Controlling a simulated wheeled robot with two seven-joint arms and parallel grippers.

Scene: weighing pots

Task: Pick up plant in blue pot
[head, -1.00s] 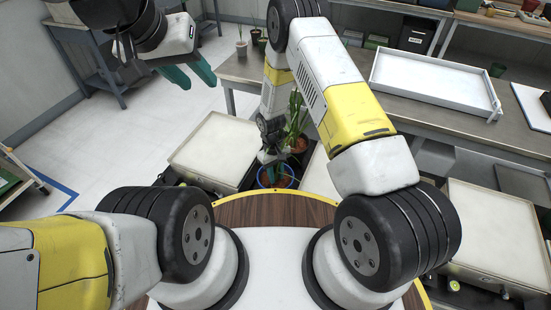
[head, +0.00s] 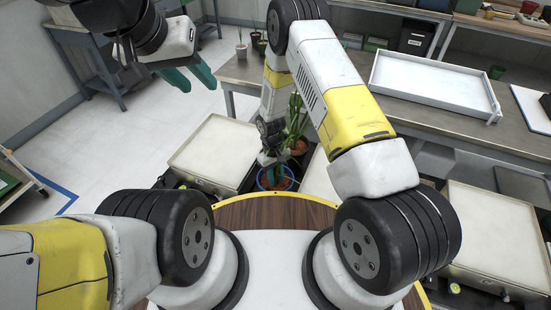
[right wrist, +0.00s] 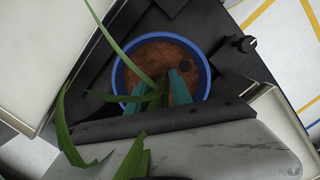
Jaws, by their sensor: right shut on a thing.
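The blue pot (head: 261,184) with brown soil stands low, just beyond the round wooden edge in the head view. In the right wrist view the blue pot (right wrist: 205,72) is seen from above, with long green leaves (right wrist: 128,55) across it. My right gripper (head: 275,173) reaches down over the pot. Its teal fingers (right wrist: 166,90) point into the pot and are shut on the plant; the exact contact is partly hidden by leaves. My left gripper (head: 190,80) is raised at the upper left, open and empty, far from the pot.
A plant in a brown pot (head: 298,147) stands just behind the blue pot. A pale-topped box (head: 212,150) is to its left and another pale surface (head: 319,176) to its right. A grey table (head: 345,95) with a white tray (head: 430,84) stands behind.

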